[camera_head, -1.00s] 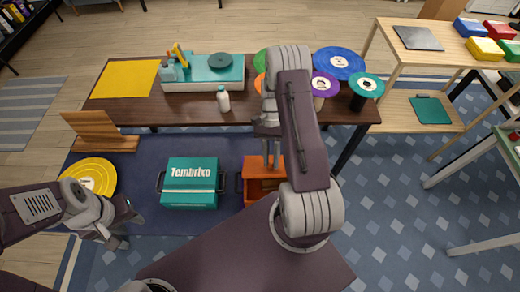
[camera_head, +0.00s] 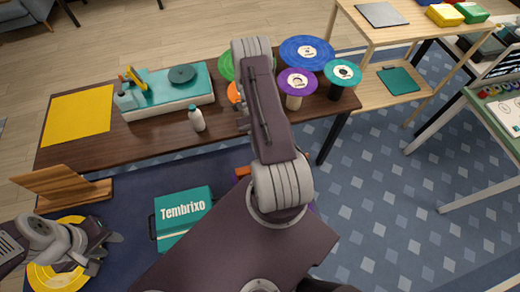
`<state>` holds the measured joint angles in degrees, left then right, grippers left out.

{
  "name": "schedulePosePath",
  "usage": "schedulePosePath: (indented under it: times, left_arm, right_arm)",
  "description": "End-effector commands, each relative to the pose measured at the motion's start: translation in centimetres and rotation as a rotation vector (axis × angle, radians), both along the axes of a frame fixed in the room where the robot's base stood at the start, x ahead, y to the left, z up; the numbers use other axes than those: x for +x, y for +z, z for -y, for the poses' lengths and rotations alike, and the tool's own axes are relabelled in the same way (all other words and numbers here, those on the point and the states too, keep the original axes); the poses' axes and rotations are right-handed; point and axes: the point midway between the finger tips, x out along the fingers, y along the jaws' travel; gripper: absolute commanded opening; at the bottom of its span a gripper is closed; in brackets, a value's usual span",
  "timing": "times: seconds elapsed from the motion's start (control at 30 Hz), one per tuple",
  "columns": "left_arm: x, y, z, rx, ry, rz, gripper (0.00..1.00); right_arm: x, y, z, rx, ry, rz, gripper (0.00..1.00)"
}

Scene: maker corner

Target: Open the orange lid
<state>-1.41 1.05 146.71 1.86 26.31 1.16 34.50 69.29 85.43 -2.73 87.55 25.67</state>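An orange box (camera_head: 243,171) stands on the floor mat in front of the dark table. Only a small orange strip of it shows, beside my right arm. The arm hides the rest, so I cannot tell how its lid stands. My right gripper (camera_head: 243,123) is mostly hidden behind its own arm; only a grey bit shows over the table's front part, apart from the orange strip. Its fingers cannot be made out. My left gripper (camera_head: 107,252) is at the lower left, fingers apart and empty, over or beside a yellow disc (camera_head: 55,277).
A teal Tembrixo box (camera_head: 183,213) stands on the mat left of the orange box. Floor at right is clear.

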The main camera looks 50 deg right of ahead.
Motion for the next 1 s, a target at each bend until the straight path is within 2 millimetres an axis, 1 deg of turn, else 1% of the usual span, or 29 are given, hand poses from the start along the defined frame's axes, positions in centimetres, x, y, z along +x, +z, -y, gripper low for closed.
schedulePosePath:
  times: [0.93, 0.97, 1.0]
  left_arm:
    - [0.03, -0.02, 0.00, 0.000, 0.000, 0.000, 0.34]
    - [0.03, -0.02, 0.00, 0.000, 0.000, 0.000, 0.34]
    - [0.03, -0.01, 0.00, 0.000, 0.000, 0.000, 0.34]
  right_arm:
    - [0.03, -0.01, -0.06, 0.002, -0.001, 0.000, 0.00]
    - [0.02, 0.00, -0.06, 0.002, -0.001, 0.000, 0.29]
    - [0.01, 0.01, -0.05, 0.001, 0.000, 0.000, 0.40]
